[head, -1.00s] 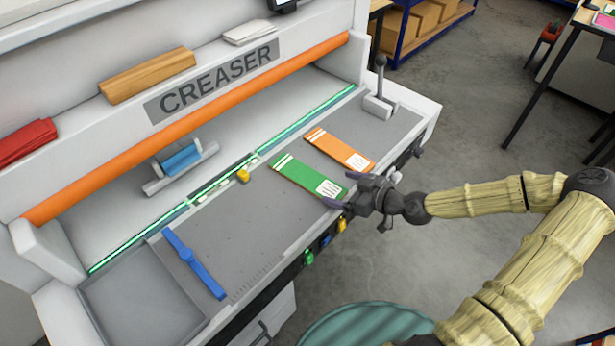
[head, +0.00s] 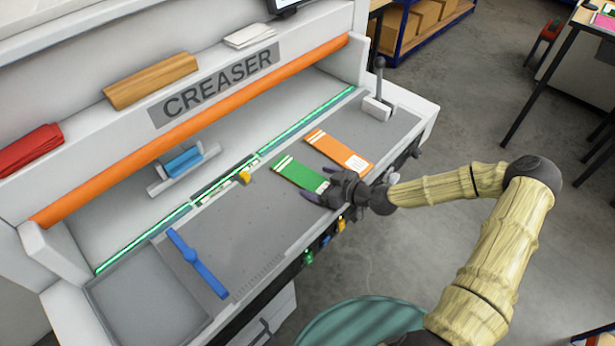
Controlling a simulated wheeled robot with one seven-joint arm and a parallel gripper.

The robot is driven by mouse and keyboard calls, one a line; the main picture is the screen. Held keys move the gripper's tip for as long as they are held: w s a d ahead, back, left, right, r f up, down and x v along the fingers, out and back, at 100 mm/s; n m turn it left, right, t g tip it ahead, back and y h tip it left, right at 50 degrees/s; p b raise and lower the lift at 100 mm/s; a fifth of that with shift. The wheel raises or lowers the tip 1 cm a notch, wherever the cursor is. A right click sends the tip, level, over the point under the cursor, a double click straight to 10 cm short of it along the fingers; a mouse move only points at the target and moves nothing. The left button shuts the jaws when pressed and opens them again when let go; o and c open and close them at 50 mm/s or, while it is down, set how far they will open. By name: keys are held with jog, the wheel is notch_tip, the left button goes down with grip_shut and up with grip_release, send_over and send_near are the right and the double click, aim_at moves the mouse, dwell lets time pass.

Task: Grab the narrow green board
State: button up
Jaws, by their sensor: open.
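The narrow green board (head: 297,173) lies flat on the grey bed of the creaser, with white stripes at its far left end. Its near right end, with the white printed patch, is partly hidden by my gripper (head: 318,190). My gripper is open, with its fingers over or around that end of the board. I cannot tell whether the fingers touch it.
An orange board (head: 339,150) lies just right of the green one. A blue bar (head: 197,264) lies further left on the bed, and a grey lever (head: 379,85) stands at the back right. The bed (head: 250,228) between bar and green board is clear.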

aim_at(307, 180)
jog(key=shift+x, duration=1.25)
jog(key=c, duration=1.1)
